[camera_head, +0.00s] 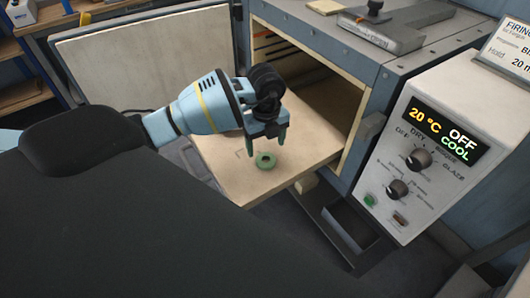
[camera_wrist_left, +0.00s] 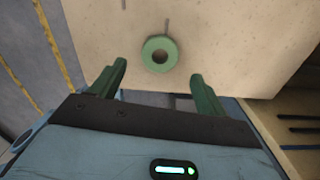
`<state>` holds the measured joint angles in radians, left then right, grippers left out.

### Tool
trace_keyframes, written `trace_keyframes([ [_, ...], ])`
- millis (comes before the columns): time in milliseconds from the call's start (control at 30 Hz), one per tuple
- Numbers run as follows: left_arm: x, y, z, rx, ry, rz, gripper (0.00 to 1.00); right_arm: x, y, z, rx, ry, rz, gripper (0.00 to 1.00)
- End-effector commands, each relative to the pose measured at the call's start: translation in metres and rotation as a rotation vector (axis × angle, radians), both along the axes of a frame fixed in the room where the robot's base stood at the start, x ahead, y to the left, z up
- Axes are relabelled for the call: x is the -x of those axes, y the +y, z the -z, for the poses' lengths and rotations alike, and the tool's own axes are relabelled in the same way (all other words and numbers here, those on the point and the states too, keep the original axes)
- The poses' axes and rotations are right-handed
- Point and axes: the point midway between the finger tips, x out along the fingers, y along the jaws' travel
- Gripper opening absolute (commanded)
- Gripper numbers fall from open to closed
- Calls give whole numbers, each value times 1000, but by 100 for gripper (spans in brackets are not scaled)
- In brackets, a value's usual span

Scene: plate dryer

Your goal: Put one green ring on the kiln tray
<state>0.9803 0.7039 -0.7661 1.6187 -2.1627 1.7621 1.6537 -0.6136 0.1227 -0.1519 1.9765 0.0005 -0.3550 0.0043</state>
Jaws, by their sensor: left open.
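One green ring (camera_head: 265,161) lies flat on the pale kiln tray (camera_head: 222,160), which sticks out of the open kiln. The ring also shows in the left wrist view (camera_wrist_left: 159,53), lying on the tray (camera_wrist_left: 225,40) beyond my fingertips. My left gripper (camera_head: 266,142) is open and empty. It hangs just above and behind the ring, with its green fingers pointing down, apart from the ring. In the left wrist view the two fingers (camera_wrist_left: 158,82) are spread wider than the ring. My right gripper is not in view.
The kiln (camera_head: 355,90) stands open around the tray's back, its door (camera_head: 150,55) swung out at the left. A control box (camera_head: 430,150) at the right reads 20 °C, OFF and COOL. A small dark open bin (camera_head: 347,225) sits below the tray. Wooden shelves stand at far left.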

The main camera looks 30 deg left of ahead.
Motion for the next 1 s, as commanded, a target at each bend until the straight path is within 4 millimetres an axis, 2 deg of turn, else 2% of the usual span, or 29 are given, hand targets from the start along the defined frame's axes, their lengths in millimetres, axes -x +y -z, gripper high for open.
trace_keyframes([
  [33,-1,0,-14,0,-6,2,75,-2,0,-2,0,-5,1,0],
  [200,0,0,-43,0,-4,0,75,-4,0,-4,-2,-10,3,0],
  [333,0,0,-58,0,-2,0,75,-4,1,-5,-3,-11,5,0],
  [500,0,0,-65,1,0,0,75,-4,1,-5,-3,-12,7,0],
  [833,2,-4,-62,18,6,13,75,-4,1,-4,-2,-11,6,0],
  [933,11,-29,-46,119,23,81,75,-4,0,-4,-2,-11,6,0],
  [967,16,-42,-39,173,28,114,75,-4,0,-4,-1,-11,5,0],
  [1000,24,-63,-28,262,36,164,75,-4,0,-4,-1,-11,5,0],
])
